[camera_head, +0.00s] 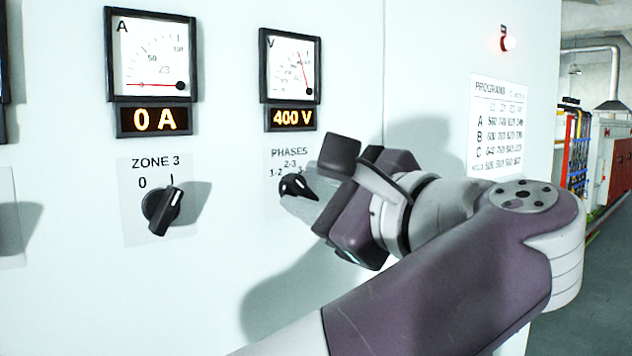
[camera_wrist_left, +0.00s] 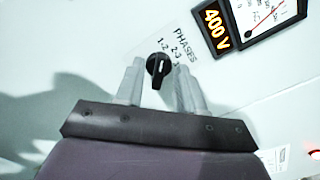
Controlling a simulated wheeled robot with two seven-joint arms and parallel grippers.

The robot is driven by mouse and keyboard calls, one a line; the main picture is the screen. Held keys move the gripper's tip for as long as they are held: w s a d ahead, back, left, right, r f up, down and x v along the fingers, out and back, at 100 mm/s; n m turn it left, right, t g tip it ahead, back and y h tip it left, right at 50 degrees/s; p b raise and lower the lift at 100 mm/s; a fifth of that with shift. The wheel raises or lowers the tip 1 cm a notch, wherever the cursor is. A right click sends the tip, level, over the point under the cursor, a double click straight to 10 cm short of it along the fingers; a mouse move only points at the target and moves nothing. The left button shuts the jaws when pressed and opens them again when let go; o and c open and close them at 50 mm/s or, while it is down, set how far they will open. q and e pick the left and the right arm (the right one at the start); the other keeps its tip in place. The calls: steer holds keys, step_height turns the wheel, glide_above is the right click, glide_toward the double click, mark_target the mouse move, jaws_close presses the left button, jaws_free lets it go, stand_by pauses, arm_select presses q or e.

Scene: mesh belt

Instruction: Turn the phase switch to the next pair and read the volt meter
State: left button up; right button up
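The phase switch (camera_head: 295,186), a black rotary knob, sits on the panel under the label PHASES with marks 1-2, 2-3 and a partly hidden third. In the left wrist view the knob (camera_wrist_left: 157,70) shows between my fingertips. I cannot tell which pair it points to. The volt meter (camera_head: 290,66) is above it, with a red needle and a display (camera_head: 292,118) reading 400 V. My left gripper (camera_head: 297,183) is open at the switch, one grey finger on each side. In the wrist view gaps show beside the knob. My right gripper is not in view.
To the left are an ammeter (camera_head: 152,55) showing 0 A and the ZONE 3 switch (camera_head: 161,210). A red lamp (camera_head: 507,43) and a PROGRAMS sheet (camera_head: 497,125) are at the right of the panel. Beyond its edge is an open floor area with machinery.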

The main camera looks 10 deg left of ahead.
arm_select(q)
steer(key=shift+a, duration=0.15)
jaws_close()
